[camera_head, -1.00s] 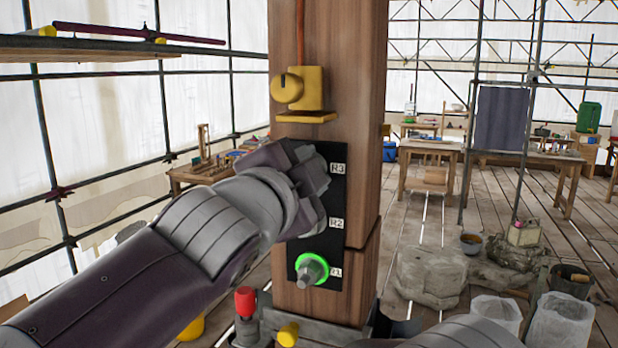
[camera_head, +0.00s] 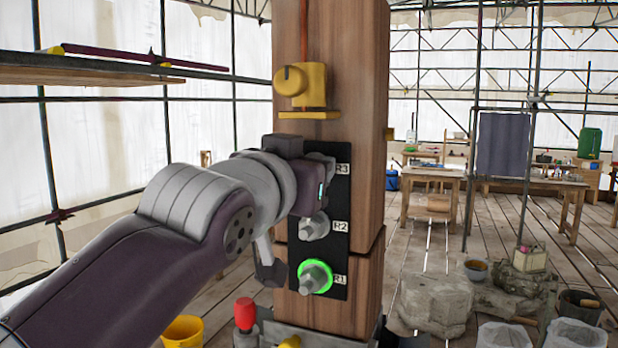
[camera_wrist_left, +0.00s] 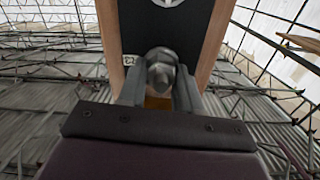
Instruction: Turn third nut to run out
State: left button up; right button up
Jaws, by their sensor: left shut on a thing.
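A black panel (camera_head: 335,240) on the wooden post carries grey nuts in a column, labelled R1, R2 and R3. The lowest nut, R1 (camera_head: 315,277), has a glowing green ring. The middle nut, R2 (camera_head: 314,227), is in plain view. The third nut, R3 (camera_head: 325,163), is mostly hidden behind my left gripper (camera_head: 318,180). In the left wrist view, the fingers of my left gripper (camera_wrist_left: 160,88) stand on both sides of the third nut (camera_wrist_left: 161,70) and are shut on it. My right gripper is not in view.
The wooden post (camera_head: 365,120) bears a yellow knobbed fitting (camera_head: 302,87) above the panel. A red-topped part (camera_head: 245,312) and a yellow bucket (camera_head: 183,331) are low down. Stone blocks (camera_head: 435,305) lie on the floor to the right. A scaffold shelf (camera_head: 90,75) is at upper left.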

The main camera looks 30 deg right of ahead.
pick_arm(q)
jog(key=n, duration=0.4)
jog(key=n+b, duration=0.1)
jog(key=n, duration=0.3)
jog(key=n+b, duration=0.1)
jog(key=n, duration=0.3)
jog(key=shift+w+f, duration=0.25)
jog(key=shift+f, duration=0.15)
dwell(0.3)
jog(key=o, duration=1)
jog(key=shift+o, duration=0.2)
jog(key=shift+r, duration=0.1)
jog(key=b+v, duration=0.6)
jog(key=v, duration=0.6)
jog(key=shift+s+a, duration=0.2)
jog(key=shift+a, duration=0.1)
